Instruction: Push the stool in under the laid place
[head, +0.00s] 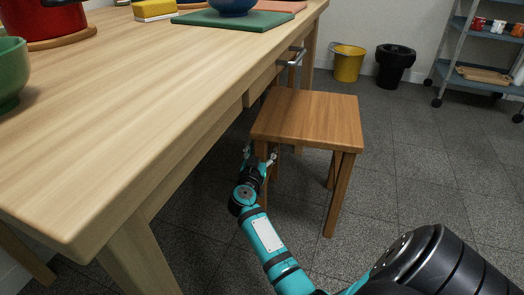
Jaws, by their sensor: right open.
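The wooden stool (312,118) stands upright on the floor beside the table's long side. Its left edge is close to the table's drawer front; I cannot tell whether any of it is under the top. The laid place at the far end of the table (130,115) has a green mat (230,20) with a blue bowl (234,6) on it. My right gripper (259,154) is open, low at the stool's near left leg, just below the seat. Its fingers show on both sides of that leg; contact is unclear. My left gripper is not in view.
A metal handle (291,57) sticks out from the table side behind the stool. A yellow bucket (348,64), a black bin (395,66) and a wheeled shelf cart (470,80) stand farther back. A red pot (42,20) and green bowl (10,72) are on the table. Floor right of the stool is clear.

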